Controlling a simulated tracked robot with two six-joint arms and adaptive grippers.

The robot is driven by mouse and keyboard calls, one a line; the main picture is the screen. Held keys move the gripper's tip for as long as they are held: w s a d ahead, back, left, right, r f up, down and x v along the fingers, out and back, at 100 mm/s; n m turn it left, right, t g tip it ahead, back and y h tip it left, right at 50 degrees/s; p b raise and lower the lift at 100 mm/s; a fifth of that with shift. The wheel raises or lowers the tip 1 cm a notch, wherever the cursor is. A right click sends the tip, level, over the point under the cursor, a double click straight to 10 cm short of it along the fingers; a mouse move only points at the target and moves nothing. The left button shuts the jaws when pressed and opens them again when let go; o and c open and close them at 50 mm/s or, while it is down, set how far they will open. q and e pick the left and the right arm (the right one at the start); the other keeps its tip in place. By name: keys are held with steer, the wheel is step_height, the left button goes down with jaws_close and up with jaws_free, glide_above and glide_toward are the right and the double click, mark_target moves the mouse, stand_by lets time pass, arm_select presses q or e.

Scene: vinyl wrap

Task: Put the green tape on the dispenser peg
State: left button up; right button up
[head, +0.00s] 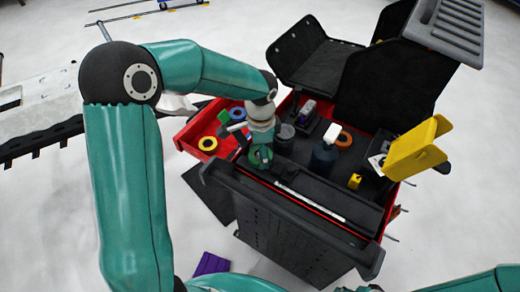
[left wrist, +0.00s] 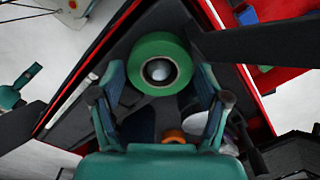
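The green tape (left wrist: 139,63) is a thick roll seen nearly face-on in the left wrist view. A pale grey round end (left wrist: 158,70) shows inside its hole; it looks like a peg, but I cannot tell how far the roll sits on it. My left gripper (left wrist: 160,103) is open, with one finger on each side of the roll's near edge and visible gaps to it. In the head view, my left gripper (head: 260,143) points down at the cart's near edge, with the green tape (head: 258,158) low beside it, partly covered. My right gripper is not seen.
A red drawer at the left holds a yellow roll (head: 208,143), a blue roll (head: 238,113) and a green item (head: 223,116). A dark bottle (head: 323,156), an orange roll (head: 344,139) and a yellow block (head: 355,181) stand on the cart. A yellow holder (head: 412,150) projects at right.

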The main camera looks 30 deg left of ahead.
arm_select(q)
steer(key=shift+o, duration=1.4)
step_height(320, 180, up, 12)
